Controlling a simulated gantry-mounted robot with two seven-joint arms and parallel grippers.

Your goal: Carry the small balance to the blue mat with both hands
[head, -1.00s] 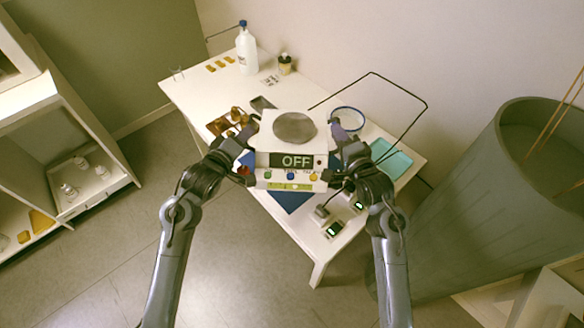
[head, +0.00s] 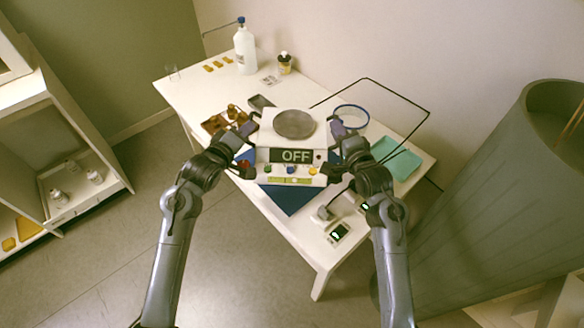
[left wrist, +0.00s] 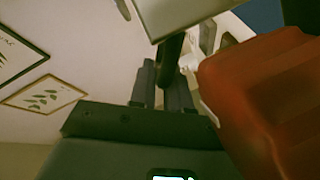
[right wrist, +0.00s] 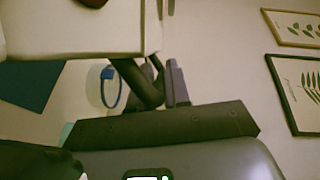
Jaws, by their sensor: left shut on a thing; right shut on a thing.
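The small balance (head: 291,155) is white with a round grey pan, an OFF display and coloured buttons. It is held between my two grippers over the blue mat (head: 291,200), hiding most of it. I cannot tell whether the balance touches the mat. My left gripper (head: 243,140) is shut on the balance's left side; its fingers show in the left wrist view (left wrist: 168,88). My right gripper (head: 335,140) is shut on its right side; its fingers show in the right wrist view (right wrist: 165,85). The blue mat also shows in the right wrist view (right wrist: 30,85).
On the white table (head: 190,93) stand a white bottle with a blue cap (head: 245,50) and a small jar (head: 285,64). Amber bottles (head: 217,122) lie left of the balance. A teal tray (head: 400,160), a blue ring (head: 352,117) and a small device with a green screen (head: 339,232) are right.

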